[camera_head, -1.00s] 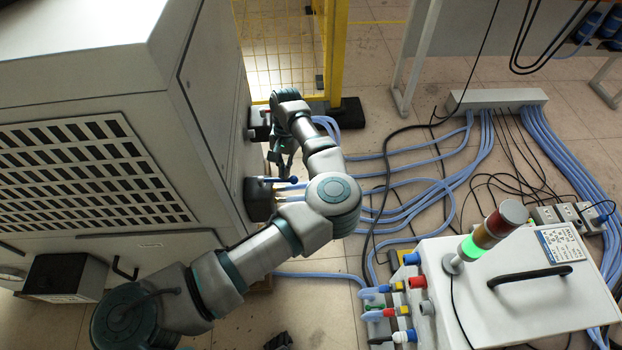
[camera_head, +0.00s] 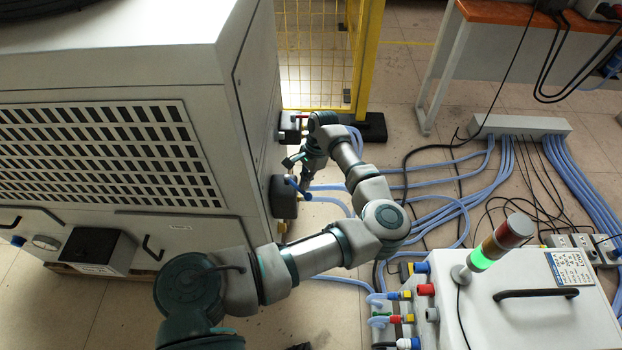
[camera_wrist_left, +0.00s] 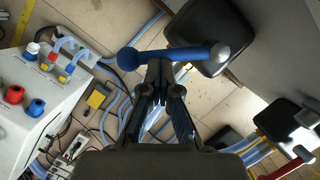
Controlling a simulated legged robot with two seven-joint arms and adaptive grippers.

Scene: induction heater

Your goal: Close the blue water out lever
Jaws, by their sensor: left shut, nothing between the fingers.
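The blue water out lever (camera_head: 298,187) sits on a dark fitting (camera_head: 283,197) on the right side of the large grey cabinet. In the head view it slants down to the right. In the left wrist view the lever (camera_wrist_left: 165,56) lies across the picture, its round knob at left and its pivot on a dark block at right. My left gripper (camera_head: 299,164) is shut and empty, close by the lever. In the wrist view its fingertips (camera_wrist_left: 160,68) are just below the lever's middle; whether they touch it I cannot tell. My right gripper is not in view.
A red lever (camera_wrist_left: 287,168) is on a neighbouring dark fitting. The grey cabinet (camera_head: 240,110) stands beside the gripper. Blue hoses (camera_head: 430,185) run over the floor. A white unit (camera_head: 520,320) with a signal light stands at right, and a yellow mesh fence (camera_head: 365,60) behind.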

